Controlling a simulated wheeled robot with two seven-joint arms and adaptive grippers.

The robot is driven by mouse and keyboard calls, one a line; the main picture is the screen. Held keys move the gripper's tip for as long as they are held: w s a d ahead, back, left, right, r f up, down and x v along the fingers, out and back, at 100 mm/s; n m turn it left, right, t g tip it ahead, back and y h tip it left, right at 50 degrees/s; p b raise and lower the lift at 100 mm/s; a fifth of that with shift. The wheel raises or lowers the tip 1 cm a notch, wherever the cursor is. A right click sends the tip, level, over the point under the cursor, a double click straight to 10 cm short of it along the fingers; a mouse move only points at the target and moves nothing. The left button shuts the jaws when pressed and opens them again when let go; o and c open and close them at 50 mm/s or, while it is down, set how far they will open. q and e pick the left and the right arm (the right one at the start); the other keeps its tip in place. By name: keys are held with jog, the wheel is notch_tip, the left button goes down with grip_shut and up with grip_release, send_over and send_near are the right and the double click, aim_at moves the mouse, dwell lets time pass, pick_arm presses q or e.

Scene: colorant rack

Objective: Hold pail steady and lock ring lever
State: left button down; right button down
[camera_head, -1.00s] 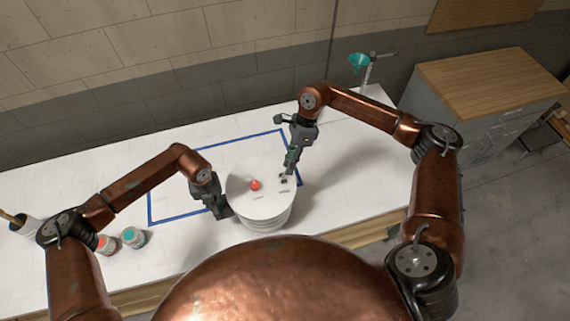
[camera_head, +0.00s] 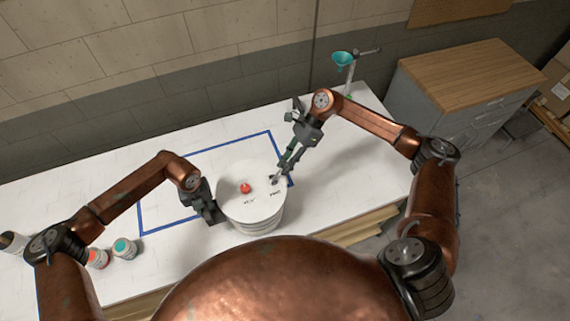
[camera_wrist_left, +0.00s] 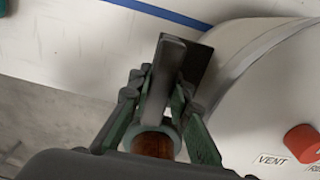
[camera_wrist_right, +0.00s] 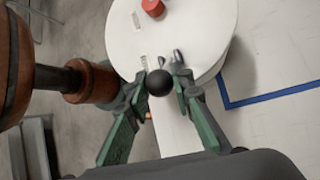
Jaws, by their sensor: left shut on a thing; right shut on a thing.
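The white pail (camera_head: 252,214) stands upright on the table, with a red knob (camera_head: 245,188) and printed labels on its lid; one label reads VENT (camera_wrist_left: 272,160). My left gripper (camera_head: 212,212) is at the pail's left side, shut on a dark flat piece (camera_wrist_left: 197,62) beside the pail wall; its fingers partly hide that piece. My right gripper (camera_head: 282,170) reaches down to the lid's right edge. It is shut on the lever's black ball knob (camera_wrist_right: 159,82), between its fingertips. Most of the lever is hidden; whether it lies flat I cannot tell.
Blue tape (camera_head: 172,222) outlines an area on the white table around the pail. Small jars with orange (camera_head: 98,257) and teal (camera_head: 123,247) tops stand at left. A teal funnel (camera_head: 342,58) on a stand is at the back right. The table is clear behind the pail.

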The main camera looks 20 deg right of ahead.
jog(key=c, duration=1.7)
grip_release()
jog(key=shift+d, duration=0.1)
jog(key=v, duration=1.2)
jog(key=shift+w, duration=0.1)
pick_arm(q)
jog(key=c, duration=1.7)
grip_release()
notch_tip(320, 180, up, 12)
